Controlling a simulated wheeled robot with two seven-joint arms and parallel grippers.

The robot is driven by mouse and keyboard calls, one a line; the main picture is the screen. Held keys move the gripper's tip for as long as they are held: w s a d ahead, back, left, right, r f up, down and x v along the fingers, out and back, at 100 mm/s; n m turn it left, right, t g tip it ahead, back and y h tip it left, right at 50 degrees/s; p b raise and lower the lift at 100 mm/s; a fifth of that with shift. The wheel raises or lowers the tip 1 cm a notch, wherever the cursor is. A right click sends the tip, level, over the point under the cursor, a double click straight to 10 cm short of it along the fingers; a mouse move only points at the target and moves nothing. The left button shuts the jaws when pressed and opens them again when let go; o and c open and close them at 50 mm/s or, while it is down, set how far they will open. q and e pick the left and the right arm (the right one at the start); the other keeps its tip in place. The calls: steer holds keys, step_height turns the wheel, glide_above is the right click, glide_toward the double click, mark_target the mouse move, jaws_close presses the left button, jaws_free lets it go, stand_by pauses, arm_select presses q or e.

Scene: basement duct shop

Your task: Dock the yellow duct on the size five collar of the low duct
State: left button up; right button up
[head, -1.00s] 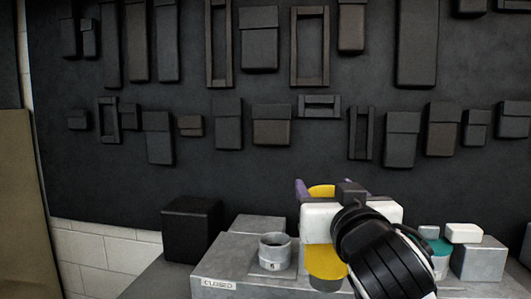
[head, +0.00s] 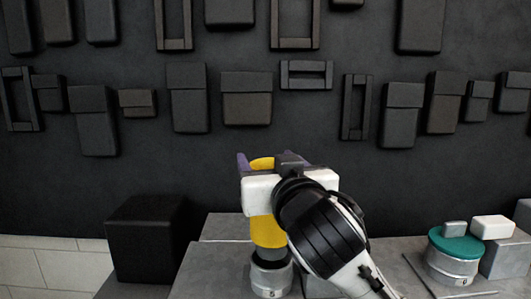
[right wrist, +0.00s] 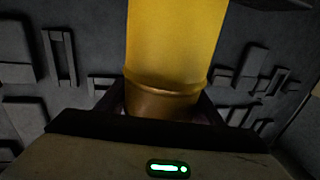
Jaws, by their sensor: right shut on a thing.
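The yellow duct (head: 268,232) stands about upright in my right gripper (head: 266,164), whose purple fingers are shut around its upper part. The right wrist view shows the yellow duct (right wrist: 175,45) between the dark fingers, with a darker band near the gripper. Its lower end is right over the grey collar marked 5 (head: 271,279) on the low duct (head: 208,262). I cannot tell whether the two touch or a small gap is left. My left gripper is not in view.
A second collar (head: 452,268) with a teal cap stands at the right, with a small grey block on the cap. A white block (head: 492,227) lies on a grey box behind it. A black box (head: 148,240) stands at the left. Dark panels hang on the back wall.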

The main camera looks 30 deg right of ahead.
step_height(320, 180, down, 3)
steer(key=b, duration=0.2)
steer(key=shift+f+b, duration=0.2)
steer(key=shift+b, duration=0.2)
steer(key=shift+w, duration=0.1)
steer(key=shift+a, duration=0.1)
stand_by(0.6)
steer(key=shift+p, duration=0.3)
steer(key=shift+f+b, duration=0.5)
steer(key=shift+f, duration=0.1)
steer(key=o, duration=1.3)
